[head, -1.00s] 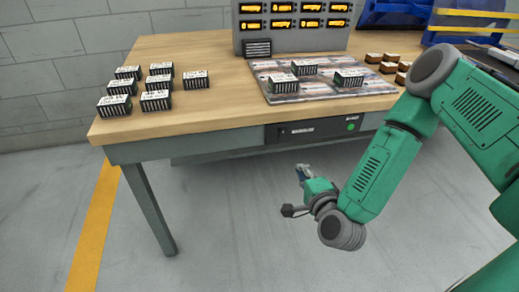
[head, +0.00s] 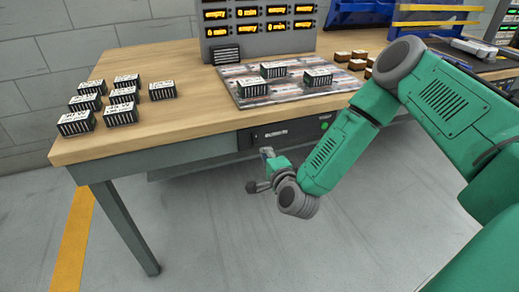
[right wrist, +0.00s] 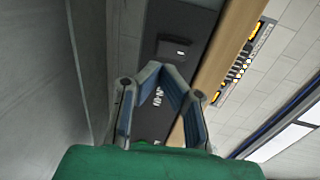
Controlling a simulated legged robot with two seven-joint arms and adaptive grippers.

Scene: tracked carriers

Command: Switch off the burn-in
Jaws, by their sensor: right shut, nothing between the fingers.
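A dark control panel (head: 292,133) with a pale label and a round green button or lamp (head: 324,125) is set in the bench front, below the top. My right gripper (head: 266,153) is in front of and just below its left part, shut and empty. In the right wrist view the shut fingers (right wrist: 160,68) point toward the panel (right wrist: 155,112), and a small dark raised piece (right wrist: 175,46) with a pale mark lies beyond the tips. I cannot tell its switch position. Contact is not clear. My left gripper is out of view.
A grey rack (head: 260,30) with lit yellow displays stands at the back of the wooden bench (head: 190,120). Several labelled black-and-white blocks (head: 123,95) stand at left, and more stand on a patterned mat (head: 290,92). Open floor lies in front.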

